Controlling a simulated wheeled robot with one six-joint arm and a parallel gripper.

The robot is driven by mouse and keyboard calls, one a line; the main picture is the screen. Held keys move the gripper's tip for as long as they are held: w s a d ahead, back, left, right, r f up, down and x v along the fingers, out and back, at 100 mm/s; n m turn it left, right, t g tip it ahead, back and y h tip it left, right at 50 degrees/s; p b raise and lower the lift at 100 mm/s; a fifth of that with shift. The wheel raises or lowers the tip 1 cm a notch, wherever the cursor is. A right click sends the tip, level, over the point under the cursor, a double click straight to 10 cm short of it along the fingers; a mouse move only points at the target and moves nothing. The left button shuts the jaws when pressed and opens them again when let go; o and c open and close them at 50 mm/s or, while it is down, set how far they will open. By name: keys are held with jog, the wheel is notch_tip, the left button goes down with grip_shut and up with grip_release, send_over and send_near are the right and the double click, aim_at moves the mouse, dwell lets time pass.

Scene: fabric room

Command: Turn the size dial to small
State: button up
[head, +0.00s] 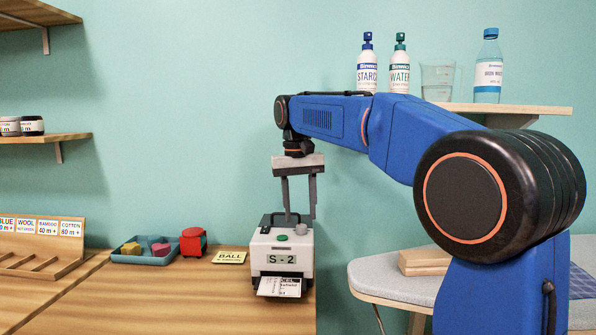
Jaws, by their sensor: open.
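A white and dark label machine (265,262) stands at the front right of the wooden table. Its front plate reads "S - 2", and a printed label (280,287) sticks out below. On its top are a small green button (282,237) and a pale round knob (301,229), which looks like the size dial. Its pointer and markings are too small to read. My gripper (299,211) points down over the machine with its fingers apart and empty. The fingertips are close to the machine's top near the knob. I cannot tell whether they touch it.
A "BALL" card (230,257), a red object (193,242) and a blue tray (145,256) with blocks lie left of the machine. A sorting rack (40,250) is at far left. An ironing board (385,280) stands at right, below a shelf (540,108) with bottles.

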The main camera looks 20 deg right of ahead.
aim_at(297, 226)
notch_tip(297, 226, up, 14)
jog(key=shift+a+r, duration=0.2)
jog(key=shift+a, duration=0.2)
dwell(0.3)
